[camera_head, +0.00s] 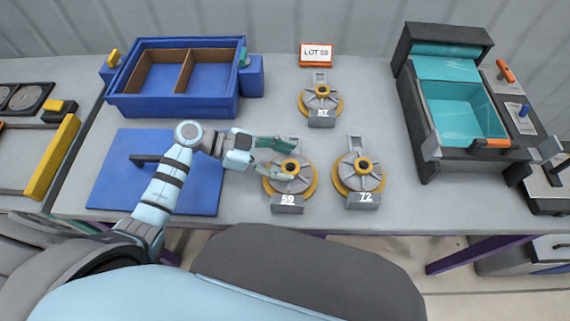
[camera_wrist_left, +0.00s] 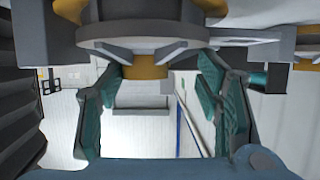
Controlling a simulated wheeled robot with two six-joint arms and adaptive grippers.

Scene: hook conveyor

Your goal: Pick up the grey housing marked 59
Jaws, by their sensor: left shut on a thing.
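Whether the housing is clear of the table cannot be told. My right gripper is not in view.
A housing marked 72 (camera_head: 343,180) stands close on the right. Another housing (camera_head: 310,100) stands behind, near a LOT 59 sign (camera_head: 316,60).

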